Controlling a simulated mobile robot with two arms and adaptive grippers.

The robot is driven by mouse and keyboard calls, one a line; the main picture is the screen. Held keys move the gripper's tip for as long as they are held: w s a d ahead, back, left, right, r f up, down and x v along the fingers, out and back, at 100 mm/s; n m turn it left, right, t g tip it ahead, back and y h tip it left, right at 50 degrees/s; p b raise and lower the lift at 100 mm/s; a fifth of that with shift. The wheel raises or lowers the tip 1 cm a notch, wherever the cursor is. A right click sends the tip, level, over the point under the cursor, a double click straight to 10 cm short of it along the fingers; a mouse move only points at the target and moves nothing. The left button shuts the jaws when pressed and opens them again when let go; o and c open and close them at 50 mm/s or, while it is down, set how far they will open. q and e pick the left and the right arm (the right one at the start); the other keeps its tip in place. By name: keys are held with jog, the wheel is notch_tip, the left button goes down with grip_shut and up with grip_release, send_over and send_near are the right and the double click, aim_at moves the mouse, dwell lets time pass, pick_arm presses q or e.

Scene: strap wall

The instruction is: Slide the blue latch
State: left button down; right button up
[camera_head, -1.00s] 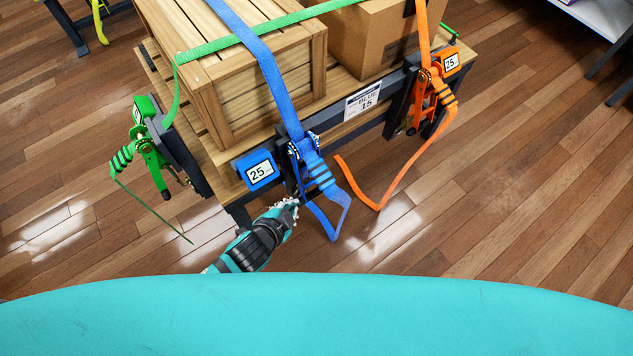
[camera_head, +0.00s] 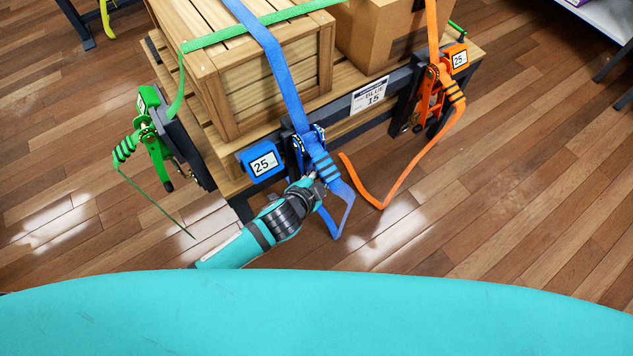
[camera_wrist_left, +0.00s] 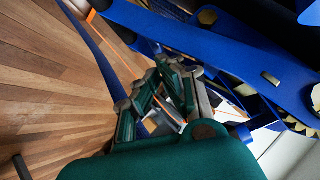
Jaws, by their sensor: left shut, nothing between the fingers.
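The blue latch (camera_head: 309,145) is a ratchet buckle on the front edge of the cart, with a blue strap (camera_head: 268,52) running up over the crate. Its blue metal frame fills the upper right of the left wrist view (camera_wrist_left: 235,60). My left gripper (camera_head: 312,182) is at the lower part of the blue latch, its tip partly hidden against it. In the left wrist view its green fingers (camera_wrist_left: 165,95) are shut with nothing between them, close below the blue frame. Whether they touch it I cannot tell. My right gripper is not in view.
A green ratchet (camera_head: 152,135) is at the cart's left corner, an orange ratchet (camera_head: 433,90) at the right. A wooden crate (camera_head: 240,90) and a cardboard box (camera_head: 385,35) stand on the cart. The floor (camera_head: 510,200) at right is clear.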

pick_arm(q)
jog(key=shift+f, duration=0.95)
